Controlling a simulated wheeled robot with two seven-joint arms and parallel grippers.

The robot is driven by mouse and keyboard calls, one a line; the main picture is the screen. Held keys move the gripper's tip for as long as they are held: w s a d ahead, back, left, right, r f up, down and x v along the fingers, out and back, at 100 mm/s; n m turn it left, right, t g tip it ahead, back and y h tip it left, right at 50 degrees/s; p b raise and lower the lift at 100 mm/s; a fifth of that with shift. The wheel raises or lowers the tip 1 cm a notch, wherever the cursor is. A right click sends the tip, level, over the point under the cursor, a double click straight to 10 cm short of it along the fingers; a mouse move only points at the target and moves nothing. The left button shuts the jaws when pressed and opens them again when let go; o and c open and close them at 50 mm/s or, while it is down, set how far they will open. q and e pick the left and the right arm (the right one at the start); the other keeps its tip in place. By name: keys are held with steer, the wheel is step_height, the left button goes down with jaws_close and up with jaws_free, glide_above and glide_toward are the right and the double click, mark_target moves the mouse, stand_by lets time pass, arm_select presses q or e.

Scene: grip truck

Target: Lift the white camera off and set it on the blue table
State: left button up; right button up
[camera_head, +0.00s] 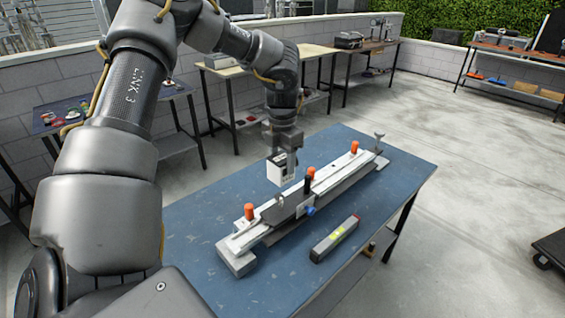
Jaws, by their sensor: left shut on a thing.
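The white camera (275,174) is a small white box with a dark top. My left gripper (283,152) comes down from above and is shut on it. The camera is upright near the left long side of a grey rail-like device (325,181) with orange knobs. I cannot tell whether the camera touches the device or hangs just above it. The blue table (196,222) lies under the device and has a worn top. My right gripper is not in view.
A grey level-like bar (335,240) with a yellow-green patch lies on the table in front of the device. Other workbenches (255,80) stand along the wall behind.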

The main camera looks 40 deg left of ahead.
mark_target(282, 156)
arm_select(q)
steer(key=shift+r+p, duration=2.2)
steer(key=shift+r, duration=2.05)
